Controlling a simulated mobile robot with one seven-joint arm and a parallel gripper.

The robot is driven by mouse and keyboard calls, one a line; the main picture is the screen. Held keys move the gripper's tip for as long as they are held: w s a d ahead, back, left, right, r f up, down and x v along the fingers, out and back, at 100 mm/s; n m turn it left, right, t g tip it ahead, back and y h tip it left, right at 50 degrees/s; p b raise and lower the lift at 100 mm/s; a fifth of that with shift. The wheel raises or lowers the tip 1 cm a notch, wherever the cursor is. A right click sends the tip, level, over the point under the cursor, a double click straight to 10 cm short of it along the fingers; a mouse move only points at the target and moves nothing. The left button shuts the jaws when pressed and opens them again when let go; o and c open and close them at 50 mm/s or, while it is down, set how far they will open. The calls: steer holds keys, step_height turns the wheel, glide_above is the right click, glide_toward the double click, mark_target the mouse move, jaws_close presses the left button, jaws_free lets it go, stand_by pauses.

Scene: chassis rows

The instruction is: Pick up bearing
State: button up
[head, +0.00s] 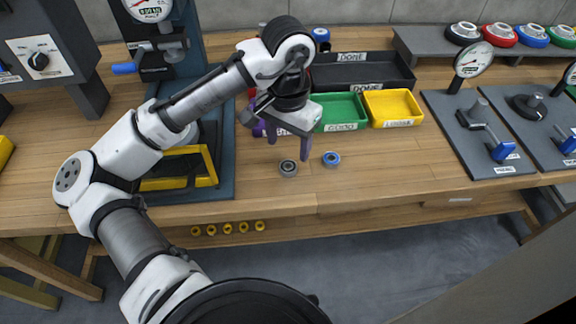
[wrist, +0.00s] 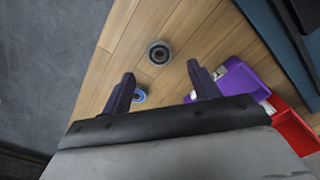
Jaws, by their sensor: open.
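A grey bearing (head: 288,168) with a dark centre lies on the wooden bench near its front edge. A second bearing, with a blue ring (head: 331,159), lies just to its right. My gripper (head: 288,150) is above the bench, pointing down, with its fingers apart and nothing between them. In the wrist view the grey bearing (wrist: 159,52) is beyond the fingertips, between their lines. There the blue bearing (wrist: 139,96) shows beside the left finger, partly hidden by it. My gripper (wrist: 158,74) is apart from both bearings.
A green tray (head: 341,112), a yellow tray (head: 393,108) and a black tray (head: 360,72) stand behind. A purple bin (wrist: 236,88) and a red bin (wrist: 293,133) are near my gripper. Gauge stands (head: 480,135) are at right. The bench front right of the bearings is clear.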

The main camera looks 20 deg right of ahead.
mark_target(288, 166)
steer(key=shift+f, duration=3.1)
steer(key=c, duration=1.1)
